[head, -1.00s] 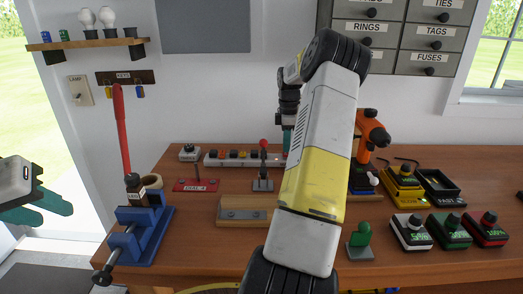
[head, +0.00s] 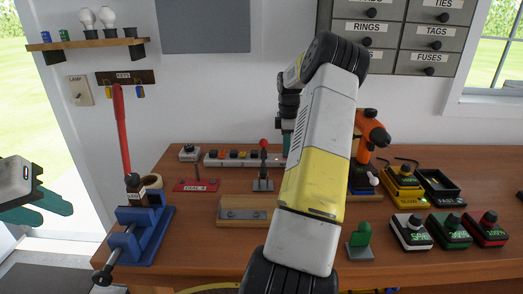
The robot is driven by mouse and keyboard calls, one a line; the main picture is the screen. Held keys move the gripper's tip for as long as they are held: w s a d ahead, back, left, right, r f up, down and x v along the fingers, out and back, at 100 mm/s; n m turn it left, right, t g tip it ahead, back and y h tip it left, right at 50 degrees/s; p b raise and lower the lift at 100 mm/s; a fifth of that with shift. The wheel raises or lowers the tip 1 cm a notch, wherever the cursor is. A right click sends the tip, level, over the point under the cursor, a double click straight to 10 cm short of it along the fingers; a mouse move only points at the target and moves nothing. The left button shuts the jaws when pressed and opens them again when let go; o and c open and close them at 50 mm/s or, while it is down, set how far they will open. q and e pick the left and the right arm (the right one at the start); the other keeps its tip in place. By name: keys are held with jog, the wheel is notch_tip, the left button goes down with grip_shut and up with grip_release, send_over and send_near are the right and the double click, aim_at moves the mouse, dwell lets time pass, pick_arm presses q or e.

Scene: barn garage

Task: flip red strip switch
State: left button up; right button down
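A white power strip (head: 212,162) lies at the back of the workbench, with a row of small coloured switches on top. The switches are too small for me to tell their positions, and my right arm hides the strip's right end. My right gripper (head: 287,124) is mostly hidden behind my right arm. Only a bit of teal shows above the strip's right end, and its fingertips cannot be made out. My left gripper (head: 45,208) is at the far left, away from the bench, with its teal fingers apart and nothing between them.
A red-knobbed lever (head: 263,168) stands just in front of the strip. A red switch plate (head: 196,185), a wooden block (head: 240,210) and a blue vise (head: 140,235) are nearby. An orange drill (head: 371,135) stands right of my arm. Bare wood (head: 200,225) lies between the vise and block.

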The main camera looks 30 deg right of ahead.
jog(key=shift+f, duration=0.2)
jog(key=shift+r, duration=3.55)
